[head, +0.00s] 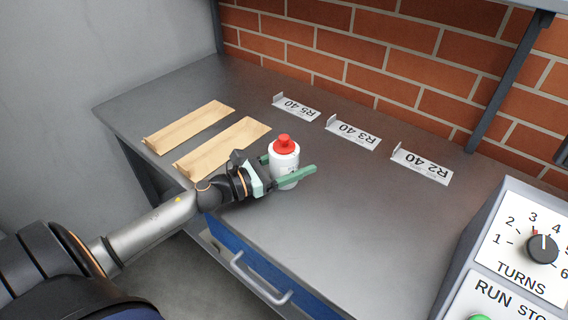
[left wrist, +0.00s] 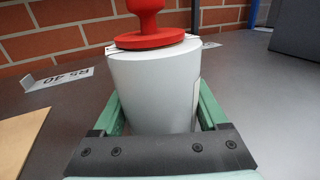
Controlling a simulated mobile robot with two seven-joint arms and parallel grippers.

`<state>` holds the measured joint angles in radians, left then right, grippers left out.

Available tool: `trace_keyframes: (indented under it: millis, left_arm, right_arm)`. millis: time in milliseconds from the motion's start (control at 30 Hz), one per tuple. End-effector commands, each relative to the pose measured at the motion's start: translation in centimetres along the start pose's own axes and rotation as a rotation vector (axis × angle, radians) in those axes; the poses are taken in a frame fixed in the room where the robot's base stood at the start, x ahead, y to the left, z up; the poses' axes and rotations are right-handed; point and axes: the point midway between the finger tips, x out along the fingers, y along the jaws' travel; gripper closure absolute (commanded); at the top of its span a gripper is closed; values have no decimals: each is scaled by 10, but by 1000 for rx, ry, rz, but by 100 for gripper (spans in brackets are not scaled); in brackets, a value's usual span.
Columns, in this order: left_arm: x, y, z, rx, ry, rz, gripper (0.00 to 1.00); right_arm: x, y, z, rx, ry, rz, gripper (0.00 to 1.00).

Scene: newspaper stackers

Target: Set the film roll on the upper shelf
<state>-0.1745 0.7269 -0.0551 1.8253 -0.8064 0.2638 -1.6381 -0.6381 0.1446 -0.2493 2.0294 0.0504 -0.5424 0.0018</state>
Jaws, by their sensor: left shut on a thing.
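The film roll (head: 285,164) is a white cylinder with a red knob on top, upright over the grey bench. My left gripper (head: 287,172) is shut on it, with a green finger on each side. In the left wrist view the roll (left wrist: 152,90) stands between the green fingers (left wrist: 160,118), its red knob (left wrist: 150,25) above them. I cannot tell whether its base touches the bench. The upper shelf (head: 525,4) shows only as an edge at the top right. My right gripper is out of view.
Two wooden boards (head: 190,128) lie on the bench (head: 345,215) at the left. Label plates (head: 353,133) stand along the back by the brick wall. A shelf bracket (head: 510,70) and a control box (head: 520,240) are at the right. A blue drawer (head: 240,255) is below.

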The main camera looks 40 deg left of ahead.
Motion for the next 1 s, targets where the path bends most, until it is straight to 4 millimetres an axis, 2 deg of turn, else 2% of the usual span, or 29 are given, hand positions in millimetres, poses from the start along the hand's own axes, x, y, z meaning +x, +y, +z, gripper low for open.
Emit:
trace_keyframes:
  millis: [33, 100, 467, 700, 767, 1000]
  left_arm:
    - [0, 0, 0, -1, 0, 0, 92]
    - [0, 0, 1, 0, -2, 0, 100]
    - [0, 0, 8, 1, -2, 0, 100]
    - [0, 0, 37, 5, -2, -3, 100]
    - [-6, -4, 41, 2, 1, -2, 100]
    - [-33, -24, 80, 2, 3, -4, 100]
  right_arm:
    - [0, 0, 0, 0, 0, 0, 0]
    - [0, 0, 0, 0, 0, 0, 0]
    - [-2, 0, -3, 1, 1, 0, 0]
    - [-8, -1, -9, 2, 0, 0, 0]
    - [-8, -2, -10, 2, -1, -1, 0]
    - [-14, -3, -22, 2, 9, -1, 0]
